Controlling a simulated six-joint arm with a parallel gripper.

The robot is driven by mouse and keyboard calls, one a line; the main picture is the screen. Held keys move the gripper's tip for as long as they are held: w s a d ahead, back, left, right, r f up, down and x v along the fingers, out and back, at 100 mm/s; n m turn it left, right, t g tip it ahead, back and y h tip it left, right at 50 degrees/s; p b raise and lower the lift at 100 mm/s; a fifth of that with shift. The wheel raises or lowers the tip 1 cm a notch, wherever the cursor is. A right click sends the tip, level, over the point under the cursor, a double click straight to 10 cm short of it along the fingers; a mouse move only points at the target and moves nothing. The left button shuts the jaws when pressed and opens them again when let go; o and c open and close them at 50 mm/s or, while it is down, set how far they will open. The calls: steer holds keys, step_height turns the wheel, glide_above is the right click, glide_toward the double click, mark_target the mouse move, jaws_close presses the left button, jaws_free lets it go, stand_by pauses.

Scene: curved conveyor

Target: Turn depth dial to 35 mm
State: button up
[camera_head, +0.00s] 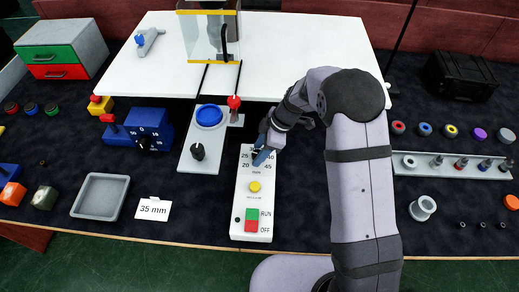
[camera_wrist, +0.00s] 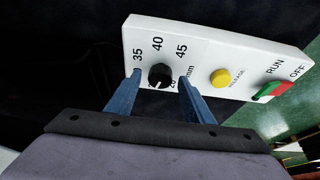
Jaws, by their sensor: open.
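The depth dial is a black round knob (camera_wrist: 160,75) on a white panel (camera_wrist: 215,48) with numbers around it. In the wrist view 35, 40 and 45 are readable, and other numbers are partly hidden. A pale mark shows on the knob's lower part; I cannot tell which number it points to. My gripper (camera_wrist: 160,78) is open, with one blue finger on each side of the knob; contact is unclear. In the head view my gripper (camera_head: 262,154) covers the knob on the panel (camera_head: 240,200). A white card (camera_head: 151,209) reads "35 mm".
The same panel has a yellow release button (camera_head: 255,187) and a green and red RUN/OFF switch (camera_head: 252,220). Left of it stand a plate with a black knob (camera_head: 197,151) and blue button (camera_head: 209,116), and a grey tray (camera_head: 101,196).

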steer(key=shift+c, duration=0.2)
steer(key=c, duration=1)
